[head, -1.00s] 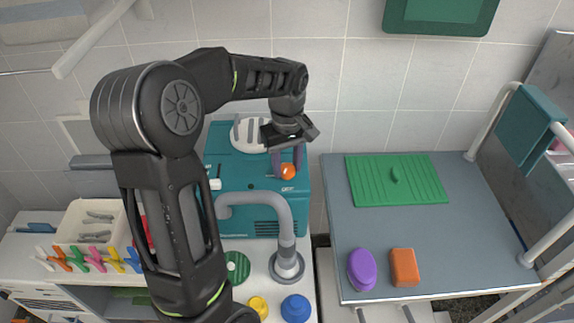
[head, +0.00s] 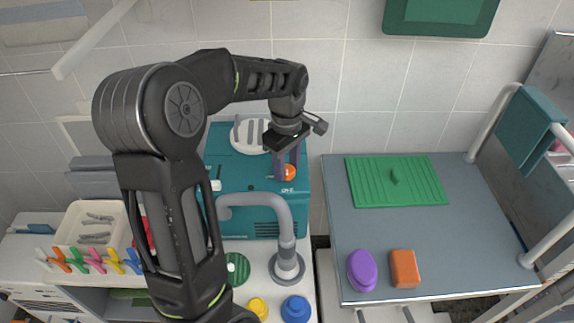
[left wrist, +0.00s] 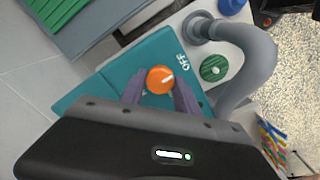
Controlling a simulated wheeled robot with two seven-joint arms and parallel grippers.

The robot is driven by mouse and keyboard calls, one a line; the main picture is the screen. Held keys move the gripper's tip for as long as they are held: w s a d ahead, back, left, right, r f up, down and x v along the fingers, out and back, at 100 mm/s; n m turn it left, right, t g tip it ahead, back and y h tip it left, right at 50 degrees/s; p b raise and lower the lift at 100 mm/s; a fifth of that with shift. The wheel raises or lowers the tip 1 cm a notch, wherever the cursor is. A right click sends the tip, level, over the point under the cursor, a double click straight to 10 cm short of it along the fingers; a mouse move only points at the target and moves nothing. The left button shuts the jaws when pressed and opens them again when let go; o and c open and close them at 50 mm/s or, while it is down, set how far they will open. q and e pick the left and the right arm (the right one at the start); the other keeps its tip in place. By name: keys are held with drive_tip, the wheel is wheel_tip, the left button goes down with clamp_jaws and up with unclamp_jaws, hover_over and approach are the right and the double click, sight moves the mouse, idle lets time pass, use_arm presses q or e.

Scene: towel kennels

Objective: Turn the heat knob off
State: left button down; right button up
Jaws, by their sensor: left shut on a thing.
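The orange heat knob (head: 289,172) sits on top of the teal box-shaped unit (head: 262,212). In the left wrist view the knob (left wrist: 160,79) is round with a white pointer line, and white "OFF" lettering (left wrist: 184,62) is printed beside it. The pointer line is angled toward the lettering side. My left gripper (head: 282,168) comes down from above, its two purple-grey fingers on either side of the knob. In the left wrist view the gripper (left wrist: 160,92) is shut on the knob. My right gripper is in neither view.
A grey curved pipe (head: 268,205) rises in front of the teal unit. A grey table (head: 470,225) stands right, with a green ribbed mat (head: 420,180), a purple object (head: 361,268) and an orange block (head: 404,267). A white bin (head: 72,228) and colored clips stand left.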

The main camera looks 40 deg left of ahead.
sight(287, 169)
use_arm(q)
drive_tip(key=c, duration=0.9)
unclamp_jaws()
wheel_tip(287, 169, up, 8)
drive_tip(key=shift+f, duration=0.1)
